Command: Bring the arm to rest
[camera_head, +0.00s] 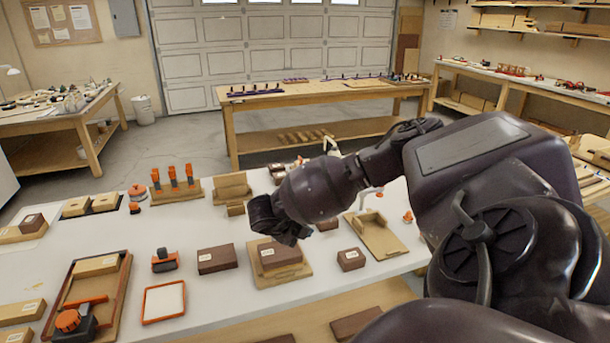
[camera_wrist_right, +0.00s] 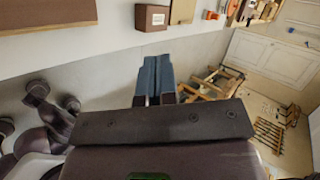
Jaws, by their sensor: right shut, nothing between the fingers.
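My right arm (camera_head: 320,190) comes in from the right and reaches over the white bench. Its dark end (camera_head: 278,220) is above the bench, near a brown block on a wooden board; its fingers cannot be made out in the head view. In the right wrist view, the right gripper (camera_wrist_right: 156,62) shows two blue-grey fingers pressed together with nothing between them. They appear against the grey floor, clear of the bench edge. My left gripper is not in view.
The white bench (camera_head: 215,287) carries brown blocks (camera_head: 217,258), a wooden board (camera_head: 262,277), a tray with a white panel (camera_head: 164,301) and orange clamps (camera_head: 173,177). A lower wooden shelf (camera_head: 300,318) shows at the front. Another workbench (camera_head: 280,98) stands behind, across open floor.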

